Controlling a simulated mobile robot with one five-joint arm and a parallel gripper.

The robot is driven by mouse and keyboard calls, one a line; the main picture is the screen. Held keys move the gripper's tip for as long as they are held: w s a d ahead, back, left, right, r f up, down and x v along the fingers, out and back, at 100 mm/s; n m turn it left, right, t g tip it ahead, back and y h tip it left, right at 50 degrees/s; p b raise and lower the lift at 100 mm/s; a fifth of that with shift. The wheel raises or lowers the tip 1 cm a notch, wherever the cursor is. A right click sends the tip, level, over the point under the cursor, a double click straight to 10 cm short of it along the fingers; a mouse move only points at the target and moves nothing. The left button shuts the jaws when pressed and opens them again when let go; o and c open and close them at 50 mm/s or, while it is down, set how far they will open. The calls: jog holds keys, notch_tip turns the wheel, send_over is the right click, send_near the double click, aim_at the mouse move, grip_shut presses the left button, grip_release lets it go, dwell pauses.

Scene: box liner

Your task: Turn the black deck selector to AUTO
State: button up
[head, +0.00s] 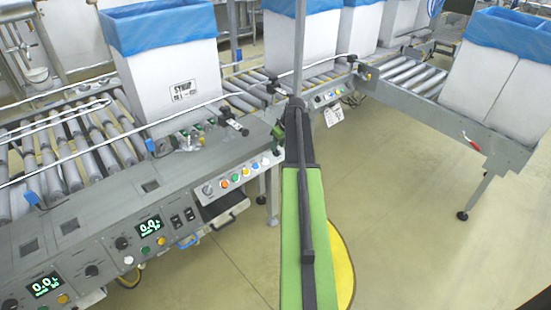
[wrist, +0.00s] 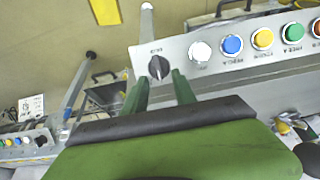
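The black deck selector (wrist: 159,67) is a round knob with a raised grip. It sits at the end of a light grey button panel (wrist: 219,47) in the wrist view, which shows the panel upside down. Small lettering beside the knob is too blurred to read, so its setting cannot be told. My gripper (wrist: 160,76) is open, its two green fingers apart on either side of the knob's lower edge. Whether they touch the knob cannot be told. In the head view, the panel (head: 243,174) is beside my green arm.
White, blue, yellow and green buttons (wrist: 232,45) line the panel beside the selector. Roller conveyors carry white boxes with blue liners (head: 168,75). Another control panel with displays (head: 149,226) is at lower left. Open floor (head: 420,220) lies to the right.

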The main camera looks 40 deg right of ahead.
jog(key=shift+w+f, duration=0.3)
jog(key=shift+f, duration=0.35)
jog(key=shift+r, duration=0.1)
